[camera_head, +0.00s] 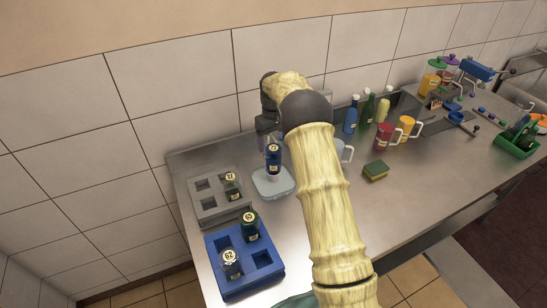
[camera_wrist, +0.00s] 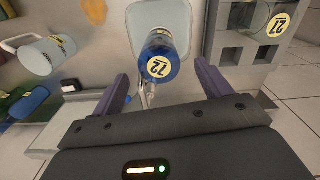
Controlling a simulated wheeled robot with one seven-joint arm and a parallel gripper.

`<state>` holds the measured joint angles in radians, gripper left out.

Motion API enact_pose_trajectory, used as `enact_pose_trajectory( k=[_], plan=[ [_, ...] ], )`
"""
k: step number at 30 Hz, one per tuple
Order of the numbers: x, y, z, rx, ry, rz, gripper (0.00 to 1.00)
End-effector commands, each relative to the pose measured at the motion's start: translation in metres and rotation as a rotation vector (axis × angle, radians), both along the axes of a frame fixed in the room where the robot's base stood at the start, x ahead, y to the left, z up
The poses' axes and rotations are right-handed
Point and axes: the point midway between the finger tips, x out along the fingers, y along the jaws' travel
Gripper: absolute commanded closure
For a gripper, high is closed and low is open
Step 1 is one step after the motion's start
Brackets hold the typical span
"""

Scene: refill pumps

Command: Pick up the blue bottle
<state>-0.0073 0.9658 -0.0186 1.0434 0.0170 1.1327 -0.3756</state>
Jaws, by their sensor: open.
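A blue bottle (camera_head: 273,158) labelled 72 stands on a pale scale-like plate (camera_head: 273,184) on the steel counter. In the wrist view the blue bottle (camera_wrist: 165,48) shows its yellow label and a metal pump spout, with the pale plate (camera_wrist: 178,13) beyond it. My gripper (camera_head: 266,143) is over the bottle's top, partly hidden by my arm in the head view. In the wrist view my gripper (camera_wrist: 161,72) is open, with one finger on each side of the bottle. I see no clear contact.
A grey rack (camera_head: 207,211) holds a bottle, and a blue rack (camera_head: 267,281) holds two bottles. Another slim blue bottle (camera_head: 351,115) stands by the wall. Mugs (camera_head: 384,137) and a sponge (camera_head: 375,170) are to the right. The front middle counter is clear.

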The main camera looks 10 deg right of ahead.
Motion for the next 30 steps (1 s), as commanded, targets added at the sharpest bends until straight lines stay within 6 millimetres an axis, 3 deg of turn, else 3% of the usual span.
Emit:
enact_pose_trajectory(
  k=[7, 20, 30],
  plan=[
    [0.000, 0.000, -0.032, 0.000, 0.001, 0.001, 0.23],
    [0.000, -0.002, -0.038, -0.001, 0.002, -0.003, 0.23],
    [0.000, -0.002, -0.078, 0.001, 0.004, -0.002, 0.23]
  ],
)
